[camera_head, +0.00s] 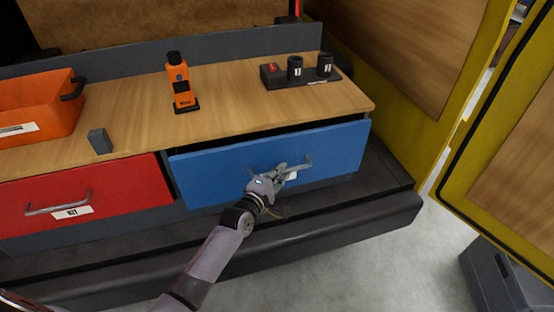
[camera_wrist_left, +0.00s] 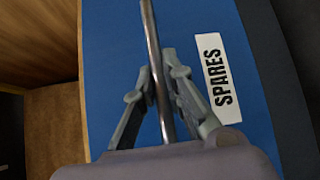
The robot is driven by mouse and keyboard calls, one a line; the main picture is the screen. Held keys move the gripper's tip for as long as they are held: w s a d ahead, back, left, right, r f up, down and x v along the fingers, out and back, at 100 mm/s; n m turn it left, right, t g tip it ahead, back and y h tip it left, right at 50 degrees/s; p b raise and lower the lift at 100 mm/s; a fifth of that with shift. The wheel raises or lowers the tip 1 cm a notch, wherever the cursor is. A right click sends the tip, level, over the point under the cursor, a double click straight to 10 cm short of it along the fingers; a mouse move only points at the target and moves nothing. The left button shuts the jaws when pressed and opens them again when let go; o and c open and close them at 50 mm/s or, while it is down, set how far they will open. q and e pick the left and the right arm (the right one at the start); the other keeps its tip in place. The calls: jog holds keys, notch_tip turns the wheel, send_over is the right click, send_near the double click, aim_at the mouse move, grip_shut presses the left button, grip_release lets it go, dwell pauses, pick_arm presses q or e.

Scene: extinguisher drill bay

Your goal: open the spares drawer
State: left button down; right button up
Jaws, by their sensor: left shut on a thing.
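The spares drawer (camera_head: 225,172) has a blue front with a metal bar handle (camera_head: 304,163). A dark gap shows between its top edge and the wooden bench top, so it stands slightly out. In the left wrist view the blue front (camera_wrist_left: 115,50) carries a white label (camera_wrist_left: 221,78) reading SPARES. My left gripper (camera_head: 280,172) is at the handle. In the left wrist view its two fingers (camera_wrist_left: 158,85) are on either side of the bar (camera_wrist_left: 151,38), shut on it. The gripper partly hides the label in the head view. My right gripper is not in view.
A red KIT drawer (camera_head: 120,190) is to the left. On the bench top (camera_head: 235,95) are an orange bin (camera_head: 38,115), a grey block (camera_head: 100,141), an orange device (camera_head: 179,84) and a black tray (camera_head: 303,82). A dark bumper (camera_head: 330,232) runs below; a yellow door (camera_head: 515,150) stands right.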

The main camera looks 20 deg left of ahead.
pick_arm(q)
jog(key=s+d+p, duration=0.3)
jog(key=s+d, duration=0.3)
jog(key=s, duration=0.3)
jog(key=s+d+p, duration=0.4)
jog(key=s+d, duration=0.2)
jog(key=s, duration=0.3)
jog(key=shift+d, duration=0.1)
jog(key=c, duration=1.7)
grip_release()
jog(key=shift+o, duration=0.2)
jog(key=v, duration=1.2)
